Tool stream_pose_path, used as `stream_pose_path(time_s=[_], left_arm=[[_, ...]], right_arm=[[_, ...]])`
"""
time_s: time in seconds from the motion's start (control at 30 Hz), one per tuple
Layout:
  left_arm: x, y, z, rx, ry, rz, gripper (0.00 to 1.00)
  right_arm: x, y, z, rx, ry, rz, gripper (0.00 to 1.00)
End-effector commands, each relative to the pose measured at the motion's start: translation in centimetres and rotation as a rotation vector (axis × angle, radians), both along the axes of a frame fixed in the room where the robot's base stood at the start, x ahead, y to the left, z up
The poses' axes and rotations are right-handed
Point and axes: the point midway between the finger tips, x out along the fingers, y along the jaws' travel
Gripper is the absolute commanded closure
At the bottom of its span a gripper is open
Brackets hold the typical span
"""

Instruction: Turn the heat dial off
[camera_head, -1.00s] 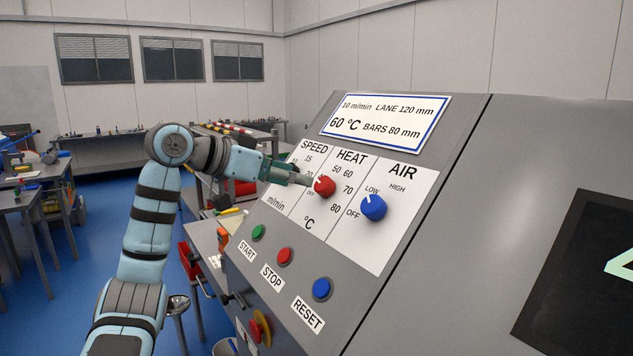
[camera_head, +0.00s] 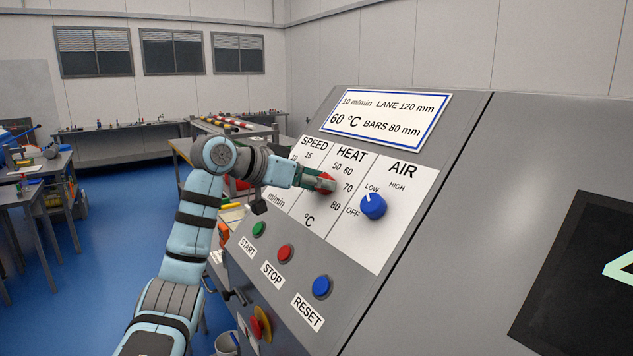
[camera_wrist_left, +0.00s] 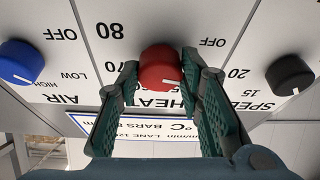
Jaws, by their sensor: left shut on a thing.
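The heat dial is a red knob (camera_head: 327,189) under the HEAT label on the sloped grey control panel. My left gripper (camera_head: 318,181) reaches it from the left and partly covers it in the head view. In the left wrist view, which is upside down to the panel, the red knob (camera_wrist_left: 160,66) sits between the two green-padded fingers, and they are shut on it. Its white mark points to the lower right there, towards the HEAT lettering side. The OFF print (camera_wrist_left: 212,42) lies to the knob's upper right. My right gripper is not in view.
The blue AIR knob (camera_head: 373,206) is close on the right of the heat dial. The black SPEED knob (camera_wrist_left: 288,74) is on its other side. Green, red and blue buttons (camera_head: 321,287) lie below. A display plate (camera_head: 385,119) is above.

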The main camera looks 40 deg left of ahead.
Motion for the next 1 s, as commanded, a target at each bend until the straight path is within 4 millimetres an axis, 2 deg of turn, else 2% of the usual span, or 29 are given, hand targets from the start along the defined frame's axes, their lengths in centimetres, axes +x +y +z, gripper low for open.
stream_pose_path(time_s=[0.37,1.0], left_arm=[[0.0,-0.1,0.2,-0.064,0.017,0.062,0.94],[0.0,-0.3,0.4,-0.348,0.101,0.329,0.94]], right_arm=[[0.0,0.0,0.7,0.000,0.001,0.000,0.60],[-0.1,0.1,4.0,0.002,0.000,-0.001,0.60]])
